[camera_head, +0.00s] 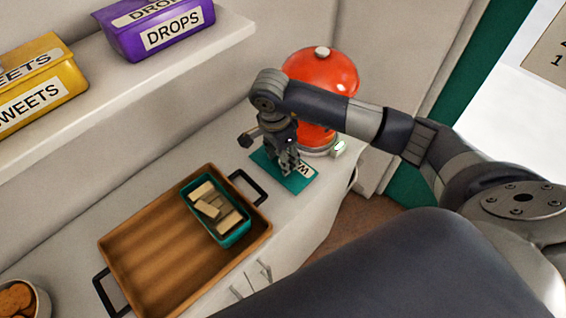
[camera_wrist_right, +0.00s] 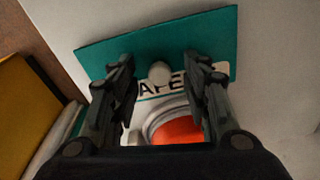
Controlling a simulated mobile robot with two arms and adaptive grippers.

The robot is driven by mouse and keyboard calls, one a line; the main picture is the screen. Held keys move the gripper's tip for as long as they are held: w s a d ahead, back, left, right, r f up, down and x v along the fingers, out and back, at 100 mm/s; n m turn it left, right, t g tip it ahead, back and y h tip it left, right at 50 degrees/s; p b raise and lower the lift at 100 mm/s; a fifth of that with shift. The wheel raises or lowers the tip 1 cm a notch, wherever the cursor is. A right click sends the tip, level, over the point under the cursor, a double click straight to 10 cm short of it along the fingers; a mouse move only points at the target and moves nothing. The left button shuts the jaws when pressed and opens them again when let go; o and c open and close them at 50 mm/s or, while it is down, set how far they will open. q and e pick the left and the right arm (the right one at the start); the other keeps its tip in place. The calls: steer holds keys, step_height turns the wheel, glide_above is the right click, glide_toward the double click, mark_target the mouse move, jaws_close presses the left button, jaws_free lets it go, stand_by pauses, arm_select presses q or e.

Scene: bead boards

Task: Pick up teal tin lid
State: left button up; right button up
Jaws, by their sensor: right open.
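The teal tin lid (camera_head: 303,182) lies flat on the white counter, right of the tray, with a partly hidden white label. In the right wrist view the lid (camera_wrist_right: 215,35) shows a pale round knob (camera_wrist_right: 160,72) and letters reading "AFE". My right gripper (camera_head: 287,166) points down over the lid and covers part of it. In the wrist view my right gripper (camera_wrist_right: 158,60) is open, one finger on each side of the knob. I cannot tell whether the fingers touch the lid. My left gripper is not in view.
A wooden tray (camera_head: 150,255) with black handles holds an open teal tin (camera_head: 238,238) of wafers. A red domed container (camera_head: 325,70) stands close behind the lid. A shelf (camera_head: 190,60) above holds a purple tin (camera_head: 150,30) and a yellow tin (camera_head: 45,90).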

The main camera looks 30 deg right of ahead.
jaws_close()
steer(key=shift+r, duration=0.1)
